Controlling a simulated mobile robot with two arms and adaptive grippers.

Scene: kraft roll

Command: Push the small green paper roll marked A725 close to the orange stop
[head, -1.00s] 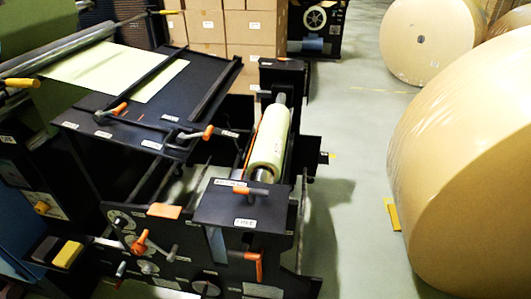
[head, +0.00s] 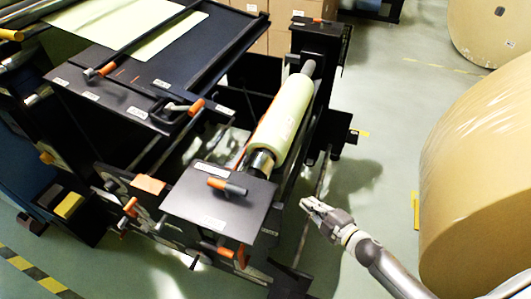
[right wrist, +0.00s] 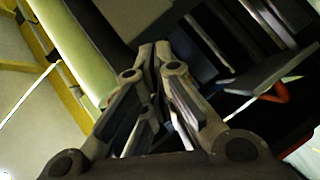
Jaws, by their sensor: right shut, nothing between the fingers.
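The small pale green paper roll (head: 283,118) sits on a metal shaft (head: 261,160) between two black stands of the machine. It also shows in the right wrist view as a pale green band (right wrist: 70,45). A thin orange edge (head: 241,152) runs along the roll's left side; I cannot tell whether it is the orange stop. The A725 mark is not readable. My right gripper (head: 308,202) is shut and empty, to the right of the near stand and apart from the roll; its fingers also show in the right wrist view (right wrist: 154,45). My left gripper is not in view.
The near black stand (head: 235,192) carries an orange-tipped handle (head: 228,187). The far stand (head: 318,40) closes off the shaft's back end. A huge kraft roll (head: 480,170) stands at the right.

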